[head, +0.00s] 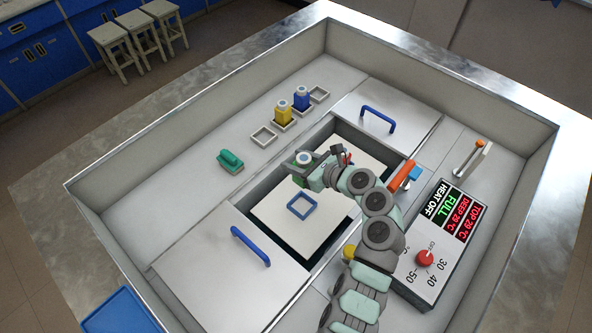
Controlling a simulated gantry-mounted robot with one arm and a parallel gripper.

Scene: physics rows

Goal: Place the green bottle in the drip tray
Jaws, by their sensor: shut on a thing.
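The green bottle (297,181), with a pale cap, is at the end of my arm, over the open tank in the middle; my gripper (308,171) is shut on it and hides much of it. Its height above the white platform (275,219) is hard to tell. A blue square frame (301,206) lies on that platform, just below the bottle in the picture. A blue tray (121,311) shows at the lower left, outside the metal-walled bench, partly cut off by the picture's edge. No label shows which of these is the drip tray.
A yellow bottle (283,113) and a blue bottle (301,98) stand in square holders, between empty holders (264,137) (319,94). A green-handled block (230,161) lies left. Lids with blue handles (251,246) (378,118) flank the tank. A control panel (439,243) stands right.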

